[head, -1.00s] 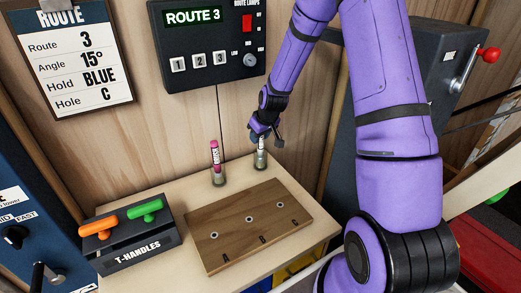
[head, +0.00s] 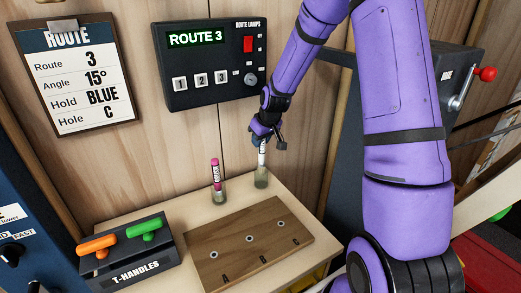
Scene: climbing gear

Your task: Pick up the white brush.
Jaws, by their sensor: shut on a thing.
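The white brush (head: 262,155) is upright at the back right of the small table. Its lower end is in or just above a small clear cup (head: 261,179); I cannot tell which. My gripper (head: 262,140) is shut on its upper part from above, and the fingers partly hide its top. A pink brush (head: 215,174) stands in a second cup (head: 219,196) to the left, apart from my gripper.
A wooden board (head: 248,247) with holes marked A, B and C lies in front of the cups. A T-handles box (head: 127,254) with orange and green handles stands at the left. A control panel (head: 208,63) and a route card (head: 84,77) are on the wall behind.

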